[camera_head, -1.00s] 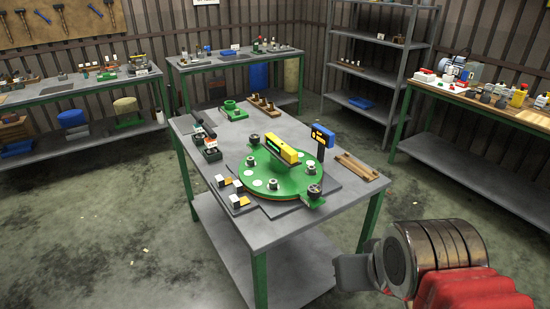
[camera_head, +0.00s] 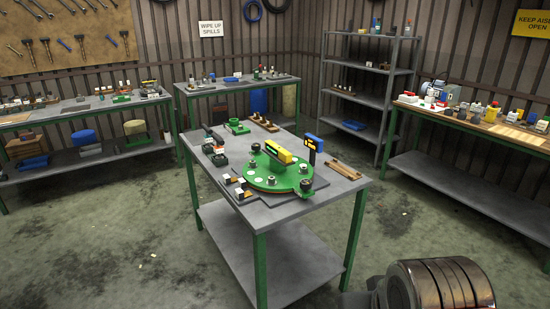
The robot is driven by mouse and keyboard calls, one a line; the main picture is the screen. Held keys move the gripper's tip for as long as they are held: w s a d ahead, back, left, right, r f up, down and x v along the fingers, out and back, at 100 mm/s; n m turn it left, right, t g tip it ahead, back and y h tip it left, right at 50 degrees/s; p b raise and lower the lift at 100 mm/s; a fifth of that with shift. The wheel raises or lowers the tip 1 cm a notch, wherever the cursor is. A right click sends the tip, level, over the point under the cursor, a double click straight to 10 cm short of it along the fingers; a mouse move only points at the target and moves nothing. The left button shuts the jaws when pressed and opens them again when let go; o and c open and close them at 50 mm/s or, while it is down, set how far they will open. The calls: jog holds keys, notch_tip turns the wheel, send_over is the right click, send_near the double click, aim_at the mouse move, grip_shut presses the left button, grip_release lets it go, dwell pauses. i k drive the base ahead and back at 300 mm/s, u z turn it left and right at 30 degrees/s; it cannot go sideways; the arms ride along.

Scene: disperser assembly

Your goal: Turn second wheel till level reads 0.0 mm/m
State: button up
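The round green plate (camera_head: 262,184) lies on the middle grey table. A yellow and black bar-shaped level (camera_head: 279,151) sits on top of it; its reading is too small to make out. One dark wheel (camera_head: 255,148) stands at the plate's far edge and another dark wheel (camera_head: 306,185) at its near right edge. I cannot tell which is the second wheel. A blue and yellow upright device (camera_head: 314,143) stands behind the plate on the right. Part of my arm shows at the bottom right, well apart from the table. My gripper is not in view.
The grey table (camera_head: 300,208) also holds small blocks (camera_head: 241,190) at left, a green ring-shaped part (camera_head: 237,127) at the back and a wooden rack (camera_head: 344,170) at right. Benches and a metal shelf (camera_head: 370,62) line the walls.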

aim_at(305, 184)
jog(key=z, duration=0.15)
jog(key=k, duration=0.1)
jog(key=u, duration=1.45)
jog(key=i, duration=1.8)
jog(key=z, duration=0.8)
